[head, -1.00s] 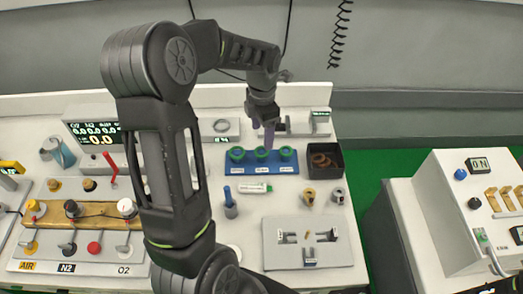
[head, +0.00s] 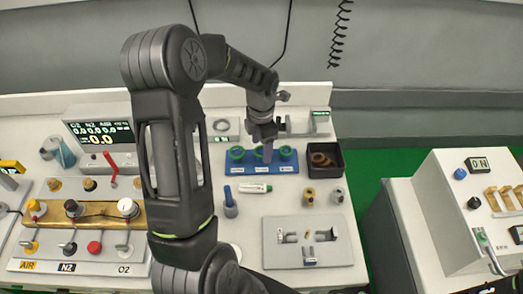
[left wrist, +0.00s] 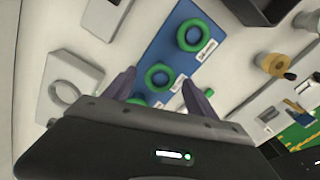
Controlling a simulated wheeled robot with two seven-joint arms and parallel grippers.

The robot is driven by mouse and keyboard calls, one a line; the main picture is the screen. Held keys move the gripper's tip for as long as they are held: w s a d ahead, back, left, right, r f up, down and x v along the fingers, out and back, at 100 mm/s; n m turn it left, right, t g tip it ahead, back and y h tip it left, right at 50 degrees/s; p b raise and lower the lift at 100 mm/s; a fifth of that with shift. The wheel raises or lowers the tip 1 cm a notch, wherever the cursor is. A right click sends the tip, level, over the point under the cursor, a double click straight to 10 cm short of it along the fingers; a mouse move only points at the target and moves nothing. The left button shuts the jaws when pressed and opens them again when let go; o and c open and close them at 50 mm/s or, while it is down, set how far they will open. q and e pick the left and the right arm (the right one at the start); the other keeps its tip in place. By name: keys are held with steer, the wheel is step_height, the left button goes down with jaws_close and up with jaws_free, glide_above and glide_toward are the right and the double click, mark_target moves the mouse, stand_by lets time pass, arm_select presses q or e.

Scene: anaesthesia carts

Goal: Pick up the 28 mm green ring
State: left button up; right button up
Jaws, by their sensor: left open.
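Three green rings stand in a row on a blue tray (head: 238,170): a left one (head: 237,153), a middle one, and a right one (head: 286,153). Their labels are too small to read, so I cannot tell which is 28 mm. My left gripper (head: 265,152) points down over the middle ring and partly hides it. In the left wrist view, the open fingers (left wrist: 160,92) lie either side of the middle ring (left wrist: 159,77), with nothing held. Another ring (left wrist: 195,35) lies beyond, and a third (left wrist: 135,102) is partly hidden by the gripper body. My right gripper is not in view.
A black bin (head: 325,158) with brown rings stands right of the tray. In front are a blue-topped post (head: 229,203), a white tube (head: 254,188) and small brass (head: 308,196) and grey (head: 337,196) fittings. A grey plate (head: 307,241) lies nearer.

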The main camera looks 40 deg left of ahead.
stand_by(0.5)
arm_select(q)
steer(key=c, duration=1.4)
